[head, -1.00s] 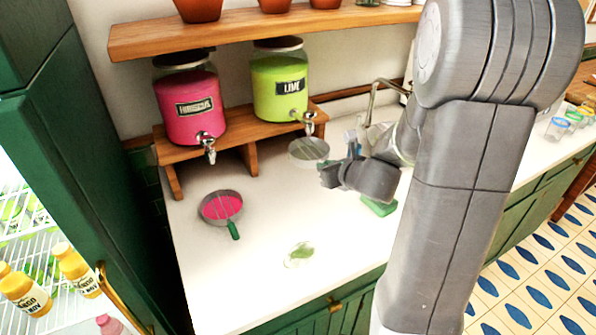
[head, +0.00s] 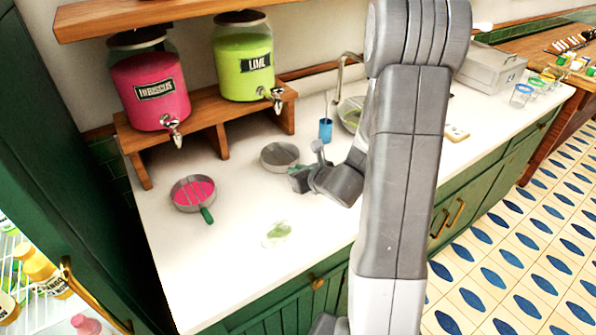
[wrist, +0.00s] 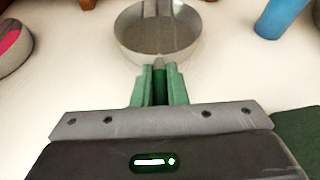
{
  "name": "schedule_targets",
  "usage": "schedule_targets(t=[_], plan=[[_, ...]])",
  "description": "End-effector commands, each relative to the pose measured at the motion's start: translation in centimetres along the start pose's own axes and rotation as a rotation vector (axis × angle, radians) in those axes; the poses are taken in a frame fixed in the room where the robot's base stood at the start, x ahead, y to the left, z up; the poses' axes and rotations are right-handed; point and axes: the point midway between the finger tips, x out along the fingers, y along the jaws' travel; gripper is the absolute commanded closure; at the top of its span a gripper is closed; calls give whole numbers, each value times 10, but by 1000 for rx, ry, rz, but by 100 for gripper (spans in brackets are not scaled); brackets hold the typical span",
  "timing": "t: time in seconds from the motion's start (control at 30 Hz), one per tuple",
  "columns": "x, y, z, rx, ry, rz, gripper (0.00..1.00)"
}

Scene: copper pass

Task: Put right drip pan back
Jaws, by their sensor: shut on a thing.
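The right drip pan (head: 280,156) is a round grey metal pan at the front of the wooden stand, below the lime dispenser's tap (head: 274,95). It looks empty and level. In the wrist view the pan (wrist: 157,45) lies just beyond my gripper (wrist: 160,85), whose green fingers are shut on its green handle. In the head view my gripper (head: 300,172) is at the pan's right side. I cannot tell for sure whether the pan touches the counter. The left drip pan (head: 191,193), with pink liquid and a green handle, sits on the counter under the hibiscus tap (head: 173,130).
The wooden stand (head: 205,115) holds the hibiscus jar (head: 150,85) and the lime jar (head: 244,60). A blue cup (head: 325,130) stands behind my gripper. A green-tinged puddle (head: 277,234) lies on the counter in front. The counter's front left is otherwise clear.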

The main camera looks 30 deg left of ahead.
Motion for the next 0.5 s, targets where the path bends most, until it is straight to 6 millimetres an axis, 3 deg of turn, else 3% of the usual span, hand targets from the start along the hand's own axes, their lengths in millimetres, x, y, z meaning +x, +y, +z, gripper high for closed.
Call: schedule_targets(t=[0.23, 0.27, 0.33, 0.37, 0.5], plan=[[2, 0, -3, 0, -1, 0, 100], [1, 0, -2, 0, 0, 0, 84], [1, 0, -2, 0, 0, 0, 70], [1, 0, -2, 0, 0, 0, 66], [1, 0, -2, 0, 0, 0, 66]])
